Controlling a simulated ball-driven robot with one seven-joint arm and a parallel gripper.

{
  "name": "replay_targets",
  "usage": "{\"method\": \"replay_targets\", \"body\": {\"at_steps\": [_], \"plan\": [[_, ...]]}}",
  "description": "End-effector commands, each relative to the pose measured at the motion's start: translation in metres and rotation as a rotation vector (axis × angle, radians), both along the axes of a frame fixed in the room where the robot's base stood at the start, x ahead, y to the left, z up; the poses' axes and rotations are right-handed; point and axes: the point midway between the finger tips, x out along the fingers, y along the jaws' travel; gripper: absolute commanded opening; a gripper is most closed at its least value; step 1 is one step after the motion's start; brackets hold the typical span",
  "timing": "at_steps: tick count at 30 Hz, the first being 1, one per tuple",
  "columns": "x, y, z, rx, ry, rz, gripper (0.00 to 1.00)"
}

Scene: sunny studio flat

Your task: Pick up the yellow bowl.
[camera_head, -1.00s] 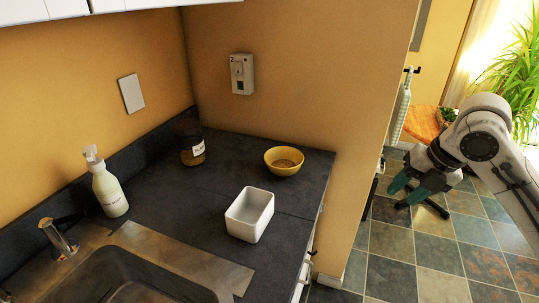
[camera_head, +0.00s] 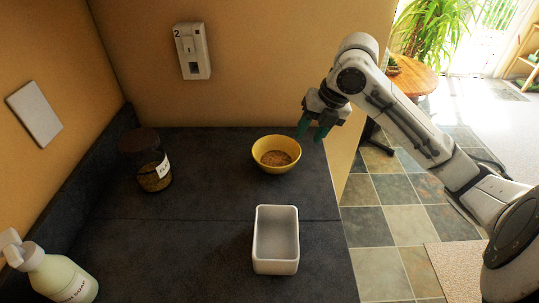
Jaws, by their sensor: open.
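The yellow bowl (camera_head: 262,159) stands upright near the back right of the dark counter, with something brown and grainy inside. My gripper (camera_head: 312,130) hangs above and just to the right of the bowl, its two green fingers pointing down. The fingers are apart with nothing visible between them. In the picture the left finger comes close to the bowl's far right rim; I cannot tell whether it touches.
A white rectangular container (camera_head: 275,266) stands in front of the bowl. A labelled jar (camera_head: 150,172) is to its left, and a soap bottle (camera_head: 58,277) is at lower left. The wall is behind. The dark counter (camera_head: 190,245) is clear between jar and container.

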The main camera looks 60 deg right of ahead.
Motion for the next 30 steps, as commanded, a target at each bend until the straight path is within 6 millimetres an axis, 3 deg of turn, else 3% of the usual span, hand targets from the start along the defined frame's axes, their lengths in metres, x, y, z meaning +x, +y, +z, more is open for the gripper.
{"method": "replay_targets", "body": {"at_steps": [19, 30], "plan": [[0.025, 0.002, -0.070, 0.002, 0.002, -0.002, 0.42], [0.028, 0.002, -0.077, -0.001, 0.000, 0.000, 0.39]]}}
